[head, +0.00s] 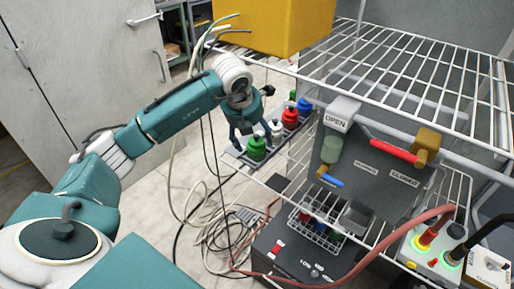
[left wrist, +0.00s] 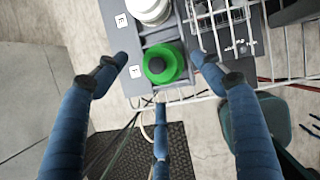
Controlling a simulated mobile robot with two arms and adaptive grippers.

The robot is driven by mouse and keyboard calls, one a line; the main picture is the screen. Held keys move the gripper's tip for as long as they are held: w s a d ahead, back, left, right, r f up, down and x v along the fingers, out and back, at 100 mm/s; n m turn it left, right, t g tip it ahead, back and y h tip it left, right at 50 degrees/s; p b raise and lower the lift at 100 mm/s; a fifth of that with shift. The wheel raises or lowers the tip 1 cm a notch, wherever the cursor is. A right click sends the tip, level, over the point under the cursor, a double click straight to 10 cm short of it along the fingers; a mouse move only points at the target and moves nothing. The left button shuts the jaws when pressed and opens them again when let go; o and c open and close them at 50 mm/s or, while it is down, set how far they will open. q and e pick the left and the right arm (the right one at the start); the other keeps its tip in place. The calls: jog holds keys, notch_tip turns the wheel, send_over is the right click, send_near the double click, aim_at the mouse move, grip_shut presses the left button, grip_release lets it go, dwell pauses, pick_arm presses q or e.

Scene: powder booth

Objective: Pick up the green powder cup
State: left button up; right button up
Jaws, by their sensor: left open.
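The green powder cup (head: 257,147) stands at the near end of a grey cup holder, with its dark cap up. In the left wrist view the green cup (left wrist: 163,64) is seen from above, beside a label. My left gripper (head: 240,132) is just left of and behind the cup in the head view. In the left wrist view the fingers of my left gripper (left wrist: 160,72) are spread wide, with the cup between the two upper fingertips and beyond the lower one. No finger visibly grips it. My right gripper is not in view.
A white cup (head: 277,130), a red cup (head: 290,117) and a blue cup (head: 304,107) stand in the same row. A wire shelf (head: 420,75) lies above and to the right. A yellow box (head: 275,25) hangs over the row. Loose cables (head: 225,225) lie below.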

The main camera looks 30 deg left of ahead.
aim_at(255, 142)
pick_arm(q)
jog(key=p+x, duration=0.2)
jog(key=x, duration=0.1)
jog(key=shift+d+f, duration=0.15)
jog(key=shift+f, duration=0.15)
jog(key=shift+w+f, duration=0.15)
jog(key=shift+f, duration=0.2)
jog(key=shift+w+f, duration=0.1)
jog(key=shift+f, duration=0.1)
jog(key=c, duration=0.8)
jog(key=shift+c, duration=1.5)
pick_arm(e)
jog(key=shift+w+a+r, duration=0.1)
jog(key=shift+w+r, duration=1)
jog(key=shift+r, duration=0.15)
pick_arm(q)
jog(key=shift+r, duration=0.1)
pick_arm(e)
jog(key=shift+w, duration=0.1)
